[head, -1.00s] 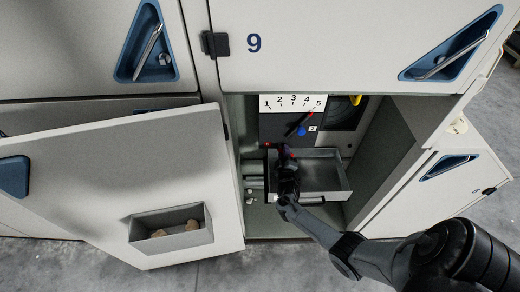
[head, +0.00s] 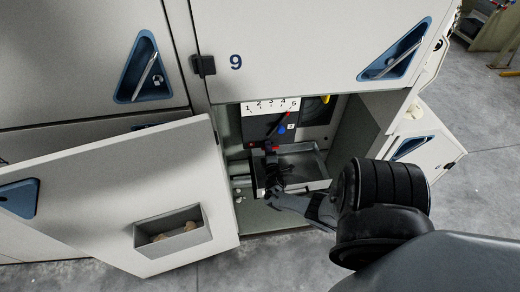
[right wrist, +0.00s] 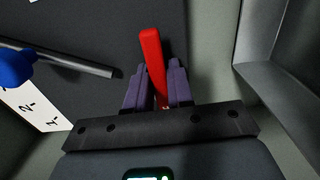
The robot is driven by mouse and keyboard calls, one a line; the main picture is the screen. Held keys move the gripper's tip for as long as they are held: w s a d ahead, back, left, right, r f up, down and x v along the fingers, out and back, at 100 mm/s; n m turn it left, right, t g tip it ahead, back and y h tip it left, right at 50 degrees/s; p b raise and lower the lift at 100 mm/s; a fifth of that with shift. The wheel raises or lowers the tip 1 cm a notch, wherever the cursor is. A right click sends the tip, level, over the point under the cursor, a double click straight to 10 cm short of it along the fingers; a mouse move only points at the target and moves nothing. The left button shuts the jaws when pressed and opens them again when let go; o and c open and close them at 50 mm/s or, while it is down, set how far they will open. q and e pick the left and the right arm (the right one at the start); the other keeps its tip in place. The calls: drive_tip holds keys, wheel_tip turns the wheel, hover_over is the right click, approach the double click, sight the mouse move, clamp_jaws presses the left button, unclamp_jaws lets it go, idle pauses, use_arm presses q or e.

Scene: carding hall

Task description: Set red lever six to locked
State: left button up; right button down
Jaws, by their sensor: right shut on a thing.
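A red lever (right wrist: 152,60) stands between the two fingers of my right gripper (right wrist: 156,82) in the right wrist view. My right gripper is shut on it. In the head view the right gripper (head: 272,163) is inside the open compartment, below the dark panel (head: 258,128), and the lever's red (head: 274,149) shows just above the fingers. The lever's base is hidden and no locked mark is readable. A number six is not readable. My left gripper is not in view.
A 1-to-5 scale (head: 270,105) tops the panel, with a red-tipped pointer and blue knob (head: 281,130). An open metal drawer (head: 312,170) lies beside the gripper. An open door (head: 90,190) with a small bin (head: 141,233) is at left. Compartment walls are close by.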

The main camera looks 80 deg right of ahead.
drive_tip(key=shift+r, duration=0.1)
drive_tip(key=c, duration=1.1)
unclamp_jaws()
drive_tip(key=shift+s+a, duration=0.1)
drive_tip(key=shift+a, duration=0.1)
drive_tip(key=p+v, duration=0.3)
drive_tip(key=v, duration=0.7)
drive_tip(key=shift+s+a, duration=0.1)
drive_tip(key=shift+a, duration=0.1)
